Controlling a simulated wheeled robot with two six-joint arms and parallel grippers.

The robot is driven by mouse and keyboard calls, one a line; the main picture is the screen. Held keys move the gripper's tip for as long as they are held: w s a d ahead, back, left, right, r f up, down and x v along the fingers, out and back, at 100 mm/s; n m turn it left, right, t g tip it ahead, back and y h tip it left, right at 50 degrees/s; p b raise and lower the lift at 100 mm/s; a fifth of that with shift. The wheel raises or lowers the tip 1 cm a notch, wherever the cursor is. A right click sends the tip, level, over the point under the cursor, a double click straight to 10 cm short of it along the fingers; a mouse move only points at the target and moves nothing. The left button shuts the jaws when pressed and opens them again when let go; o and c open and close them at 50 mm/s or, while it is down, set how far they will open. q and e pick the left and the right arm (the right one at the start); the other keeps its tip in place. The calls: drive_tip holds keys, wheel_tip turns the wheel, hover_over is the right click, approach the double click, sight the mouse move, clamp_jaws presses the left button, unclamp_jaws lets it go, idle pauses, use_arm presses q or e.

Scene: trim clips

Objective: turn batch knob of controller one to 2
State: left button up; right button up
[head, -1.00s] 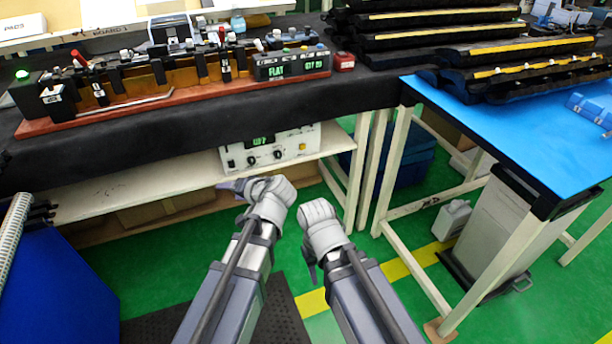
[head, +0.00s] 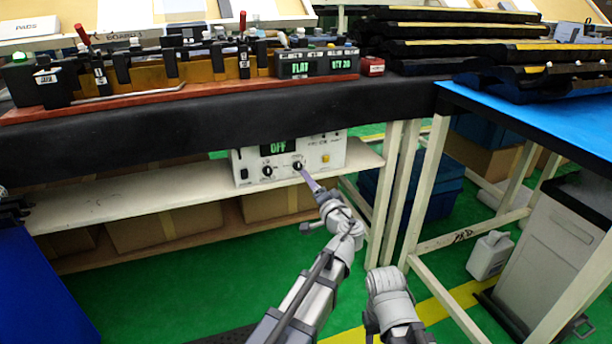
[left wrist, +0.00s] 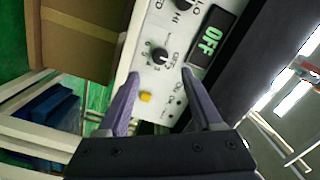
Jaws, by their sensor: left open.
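A white controller box (head: 325,155) sits on the shelf under the bench. It has a green display reading OFF (head: 278,147), a left black knob (head: 267,171), a right black knob (head: 298,165) and a yellow button (head: 325,158). My left gripper (head: 305,173) is at the right knob. In the left wrist view, my open left gripper (left wrist: 160,73) has its purple fingers either side of and just short of this knob (left wrist: 160,54); contact cannot be told. The knob's small lettering is not clearly readable. My right gripper (head: 372,322) is low, its fingers mostly hidden.
The bench edge (head: 200,122) overhangs the shelf (head: 120,206). Table legs (head: 395,190) stand right of the box. Cardboard boxes (head: 165,225) lie below the shelf. A fixture with a FLAT display (head: 300,68) stands on the bench. Green floor in front is open.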

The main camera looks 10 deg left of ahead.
sight(298, 168)
use_arm(q)
drive_tip(key=x, duration=0.7)
drive_tip(key=shift+w+a, duration=0.25)
clamp_jaws()
idle(0.3)
